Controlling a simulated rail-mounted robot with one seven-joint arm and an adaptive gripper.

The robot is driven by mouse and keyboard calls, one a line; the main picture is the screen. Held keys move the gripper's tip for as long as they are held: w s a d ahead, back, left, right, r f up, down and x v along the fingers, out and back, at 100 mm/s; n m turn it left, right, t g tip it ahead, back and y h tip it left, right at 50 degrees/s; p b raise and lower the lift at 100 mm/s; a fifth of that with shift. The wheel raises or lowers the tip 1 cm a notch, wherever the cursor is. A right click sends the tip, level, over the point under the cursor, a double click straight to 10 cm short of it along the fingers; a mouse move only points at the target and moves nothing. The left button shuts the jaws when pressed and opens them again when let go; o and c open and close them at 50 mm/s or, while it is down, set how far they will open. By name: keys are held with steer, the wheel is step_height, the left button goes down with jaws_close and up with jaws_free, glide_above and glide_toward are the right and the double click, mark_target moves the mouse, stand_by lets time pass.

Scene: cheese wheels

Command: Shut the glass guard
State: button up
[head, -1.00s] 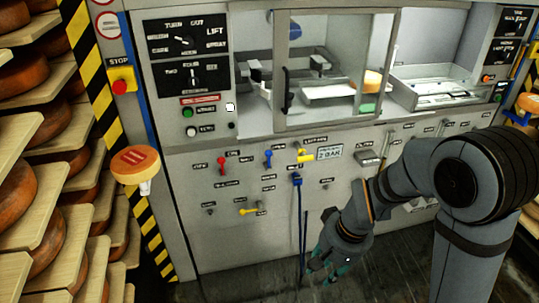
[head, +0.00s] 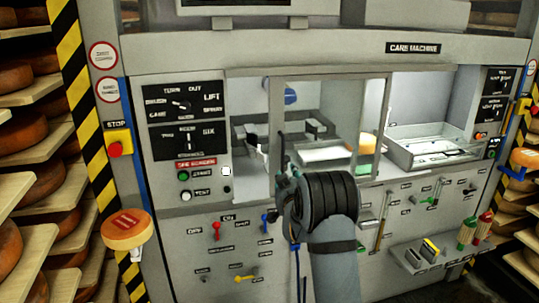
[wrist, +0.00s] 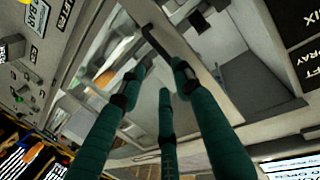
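The glass guard (head: 383,125) is a framed clear pane standing across the middle of the machine's opening, with gaps on its left and right. Its black upright handle (head: 282,150) is on the left edge of the frame. In the wrist view the handle (wrist: 158,42) lies just beyond my fingertips. My gripper (wrist: 160,82) has three green fingers spread apart with nothing between them. In the head view my own arm hides most of the gripper, which is in front of the handle's lower end. I cannot tell whether a finger touches the handle.
Behind the pane are a white tray (head: 322,153) and dark fixtures. A metal tray (head: 430,148) is in the right bay. Knobs and levers cover the panel below.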

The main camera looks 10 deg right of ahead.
steer(key=shift+t, duration=0.7)
steer(key=w+r+p, duration=0.1)
steer(key=w+p, duration=0.1)
steer(key=w, duration=0.1)
steer(key=w+r+p, duration=0.1)
steer(key=w+p, duration=0.1)
steer(key=w, duration=0.2)
steer(key=w+r+p, duration=0.1)
steer(key=w, duration=0.2)
steer(key=shift+w+d+r+p, duration=0.1)
steer(key=shift+w+r+p, duration=0.1)
steer(key=shift+p, duration=0.2)
steer(key=shift+f, duration=0.1)
steer(key=c, duration=0.8)
steer(key=shift+n, duration=0.3)
jaws_close()
